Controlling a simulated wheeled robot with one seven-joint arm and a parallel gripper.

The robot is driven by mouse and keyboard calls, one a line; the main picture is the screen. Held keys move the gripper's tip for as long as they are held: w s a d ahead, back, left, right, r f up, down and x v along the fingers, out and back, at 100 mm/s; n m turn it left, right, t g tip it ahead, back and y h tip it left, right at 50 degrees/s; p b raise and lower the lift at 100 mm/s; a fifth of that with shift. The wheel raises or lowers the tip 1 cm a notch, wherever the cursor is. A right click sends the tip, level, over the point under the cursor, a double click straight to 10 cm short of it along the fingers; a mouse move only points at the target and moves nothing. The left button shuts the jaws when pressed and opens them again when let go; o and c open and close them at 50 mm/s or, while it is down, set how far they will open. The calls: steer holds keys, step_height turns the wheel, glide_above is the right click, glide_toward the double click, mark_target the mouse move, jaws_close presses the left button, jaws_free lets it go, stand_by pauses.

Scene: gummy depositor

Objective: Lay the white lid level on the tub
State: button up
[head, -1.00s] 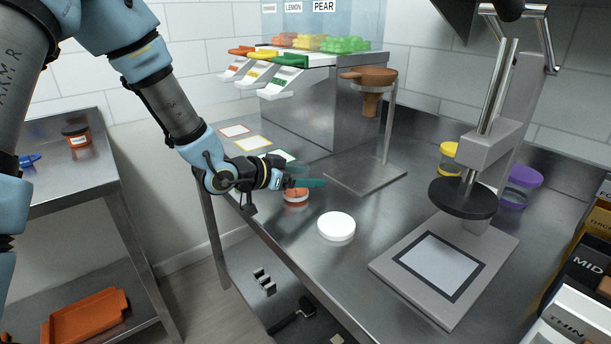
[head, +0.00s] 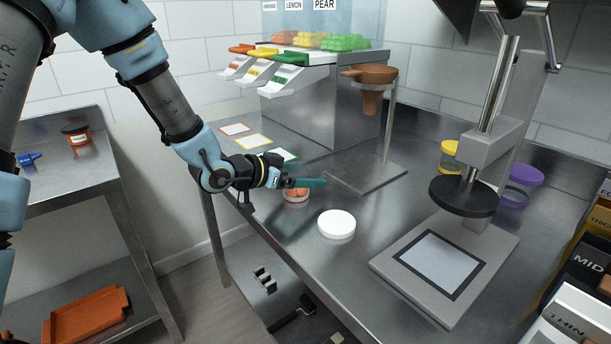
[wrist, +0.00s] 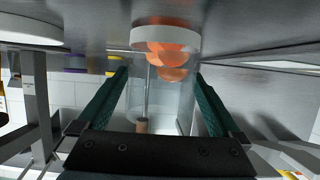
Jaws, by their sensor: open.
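The white lid (head: 337,223) lies flat on the steel counter, to the right of and nearer than the tub. In the wrist view, which shows the counter at the top, a white round shape at the left edge (wrist: 30,30) looks like the lid. The clear tub (head: 296,195) stands on the counter with orange gummies inside; it also shows in the wrist view with a white base (wrist: 165,38). My gripper (head: 307,183) is open at the tub, its green fingers partly hiding the tub's top. In the wrist view the tub shows between the fingers; contact is unclear.
A press (head: 468,195) stands at the right, with yellow-lidded (head: 450,155) and purple-lidded (head: 522,180) tubs behind it. A brown funnel (head: 372,78) on a stand is behind the tub. The counter around the lid is clear. A side shelf (head: 75,185) stands at left.

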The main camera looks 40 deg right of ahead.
steer(key=b+v, duration=0.1)
steer(key=v, duration=1)
steer(key=shift+a, duration=0.15)
steer(key=w+a+f+n+t+y, duration=0.1)
steer(key=w+a+n+t+y, duration=0.15)
steer(key=w+a, duration=0.4)
steer(key=w+a+f+n+t+y, duration=0.1)
steer(key=w+a+n+t+y, duration=0.2)
steer(key=a, duration=0.6)
steer(key=w+a+f+n+t+y, duration=0.1)
steer(key=w+a+n+y, duration=0.3)
steer(key=a, duration=0.3)
steer(key=s+a+n+g+y, duration=0.2)
steer(key=s+a+n, duration=0.2)
steer(key=a, duration=0.4)
steer(key=s+a+n+g+y, duration=0.1)
steer(key=s+a+n, duration=0.3)
steer(key=a, duration=0.4)
steer(key=shift+s+a+g+y, duration=0.2)
steer(key=shift+s+g+y, duration=0.15)
steer(key=shift+s+g, duration=0.35)
steer(key=shift+s, duration=0.1)
